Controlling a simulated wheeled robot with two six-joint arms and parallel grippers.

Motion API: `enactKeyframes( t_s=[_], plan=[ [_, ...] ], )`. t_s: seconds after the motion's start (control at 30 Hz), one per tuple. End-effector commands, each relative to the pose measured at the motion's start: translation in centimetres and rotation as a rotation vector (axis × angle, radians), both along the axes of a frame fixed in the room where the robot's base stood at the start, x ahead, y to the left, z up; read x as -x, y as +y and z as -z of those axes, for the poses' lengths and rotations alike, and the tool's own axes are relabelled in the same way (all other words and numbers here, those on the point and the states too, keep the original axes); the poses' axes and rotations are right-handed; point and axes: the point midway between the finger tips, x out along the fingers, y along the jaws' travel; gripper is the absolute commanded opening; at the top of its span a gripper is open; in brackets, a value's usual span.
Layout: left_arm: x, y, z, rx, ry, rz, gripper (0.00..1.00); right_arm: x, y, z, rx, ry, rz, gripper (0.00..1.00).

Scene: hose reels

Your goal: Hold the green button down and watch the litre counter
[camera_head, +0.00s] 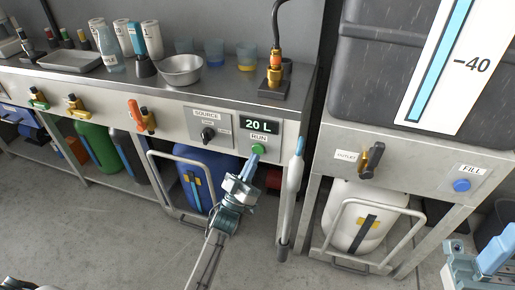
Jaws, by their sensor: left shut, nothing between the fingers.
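The green button (259,149) sits on the front panel of the steel bench, under the word RUN. The litre counter (259,126) just above it reads 20 L. My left gripper (254,160) is shut, with its blue fingertips at the lower edge of the green button. They look to be touching it, but I cannot tell how far the button is pressed. At the lower right, part of my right gripper (490,258) shows with blue fingers; its jaw opening is not clear.
A SOURCE selector knob (208,134) is left of the counter. A blue FILL button (461,186) and an outlet valve (371,159) are on the right stand. A pale wand (291,190) hangs right of the green button. A metal bowl (181,70) stands on the bench.

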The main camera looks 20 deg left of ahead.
Motion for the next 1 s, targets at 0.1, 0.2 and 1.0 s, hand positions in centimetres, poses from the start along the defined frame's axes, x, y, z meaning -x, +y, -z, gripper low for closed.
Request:
enactKeyframes(
  t_s=[0.1, 0.2, 1.0],
  plan=[
    [0.0, 0.0, 0.0, 0.001, -0.001, 0.0, 0.0, 0.0, 0.0, 0.0, 0.0, -0.001, 0.0, 0.36],
    [0.0, 0.0, 0.0, 0.0, -0.001, 0.0, 0.0, 0.0, 0.0, 0.1, -0.001, 0.002, 0.0, 0.36],
    [5.0, 0.2, 0.0, 0.0, -0.001, 0.0, 0.0, 0.0, 0.0, -2.5, -0.001, 0.008, 0.0, 0.36]
  ],
)
